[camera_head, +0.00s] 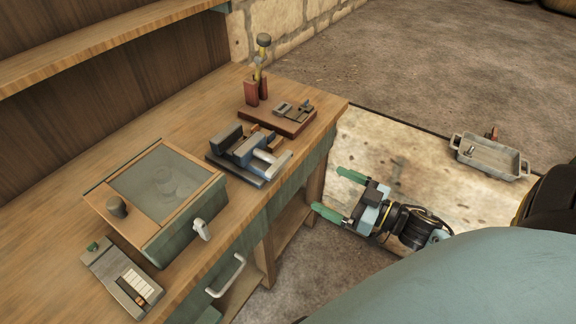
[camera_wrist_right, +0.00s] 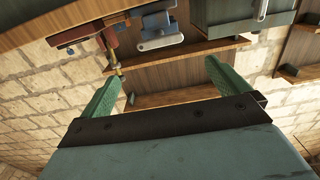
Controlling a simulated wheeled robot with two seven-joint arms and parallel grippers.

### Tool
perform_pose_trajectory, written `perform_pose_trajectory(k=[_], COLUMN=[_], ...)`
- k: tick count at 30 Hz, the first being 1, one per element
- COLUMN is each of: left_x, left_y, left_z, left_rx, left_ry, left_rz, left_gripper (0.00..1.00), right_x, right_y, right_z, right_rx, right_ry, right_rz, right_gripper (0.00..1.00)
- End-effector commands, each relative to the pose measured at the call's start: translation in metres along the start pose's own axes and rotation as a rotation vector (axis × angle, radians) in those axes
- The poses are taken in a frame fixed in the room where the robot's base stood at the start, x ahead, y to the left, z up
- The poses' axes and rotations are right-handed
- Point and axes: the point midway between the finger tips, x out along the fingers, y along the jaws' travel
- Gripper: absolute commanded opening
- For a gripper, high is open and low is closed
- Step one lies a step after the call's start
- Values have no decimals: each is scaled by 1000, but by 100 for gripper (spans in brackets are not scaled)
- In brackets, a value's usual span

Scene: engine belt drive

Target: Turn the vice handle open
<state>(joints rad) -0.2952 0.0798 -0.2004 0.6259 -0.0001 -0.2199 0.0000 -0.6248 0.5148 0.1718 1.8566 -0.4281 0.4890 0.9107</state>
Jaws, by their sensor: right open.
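The vice (camera_head: 240,150) sits on the workbench near its front edge, grey and blue with a dark base. Its pale handle (camera_head: 271,163) is at the front right end, facing the bench edge. The vice also shows at the top of the right wrist view (camera_wrist_right: 160,28). My right gripper (camera_head: 333,192) is open and empty, off the front of the bench and to the right of the vice handle, apart from it. Its green fingers also show in the right wrist view (camera_wrist_right: 163,85), spread wide with nothing between them. My left gripper is not in view.
A glass-topped box (camera_head: 160,200) with a latch stands left of the vice. A red-brown board (camera_head: 277,119) with small metal parts lies behind it. A metal tray (camera_head: 488,160) sits at the far right. The bench front has a drawer handle (camera_head: 228,276).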

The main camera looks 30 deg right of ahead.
Motion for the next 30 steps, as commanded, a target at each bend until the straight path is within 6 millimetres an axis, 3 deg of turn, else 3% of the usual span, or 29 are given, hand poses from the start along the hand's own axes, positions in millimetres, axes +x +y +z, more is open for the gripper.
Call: perform_pose_trajectory(k=[18,24,30], left_x=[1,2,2], left_y=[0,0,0], left_z=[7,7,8], left_rx=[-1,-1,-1], left_ry=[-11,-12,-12], left_rz=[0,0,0], left_gripper=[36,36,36], right_x=[107,126,131], right_y=[0,0,0], right_z=[-1,0,0], right_rx=[-1,0,0], right_ry=[4,0,0], right_rz=[0,1,0], right_gripper=[100,100,100])
